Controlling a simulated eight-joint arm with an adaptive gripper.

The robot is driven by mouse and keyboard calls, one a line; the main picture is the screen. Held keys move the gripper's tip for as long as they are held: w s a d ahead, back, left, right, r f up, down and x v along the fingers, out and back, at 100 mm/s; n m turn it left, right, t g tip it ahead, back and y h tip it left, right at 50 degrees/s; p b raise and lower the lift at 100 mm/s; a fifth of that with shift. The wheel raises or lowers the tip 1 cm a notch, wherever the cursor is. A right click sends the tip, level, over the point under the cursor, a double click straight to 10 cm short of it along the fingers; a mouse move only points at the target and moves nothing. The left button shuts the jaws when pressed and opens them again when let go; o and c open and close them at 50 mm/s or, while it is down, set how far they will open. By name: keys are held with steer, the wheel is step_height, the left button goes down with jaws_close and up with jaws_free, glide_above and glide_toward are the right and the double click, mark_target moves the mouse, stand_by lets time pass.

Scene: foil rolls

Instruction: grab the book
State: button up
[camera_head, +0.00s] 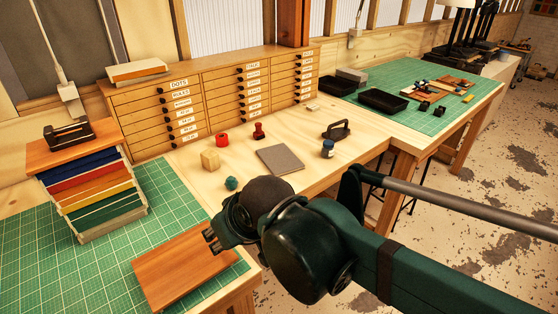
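A flat grey rectangular item (280,160), which looks like a closed book, lies on the pale wooden table behind my arm. A tan-covered item with pale edges (138,71), also book-like, lies on top of the drawer cabinet at the back left. I cannot tell which one is the book of the task. My gripper (209,239) is at the front, over or beside the right end of a brown wooden board (172,266), in front of and left of the grey item and apart from it. My wrist partly hides the gripper, and its finger gap is unclear.
A rack of coloured sheets (92,195) stands on the green cutting mat (25,255) at left. Near the grey item are a wooden cube (210,160), a teal ball (231,183), a red roll (221,140) and a dark blue jar (328,149). The drawer cabinet (222,105) stands behind.

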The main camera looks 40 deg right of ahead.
stand_by(0.3)
steer(key=o, duration=1.9)
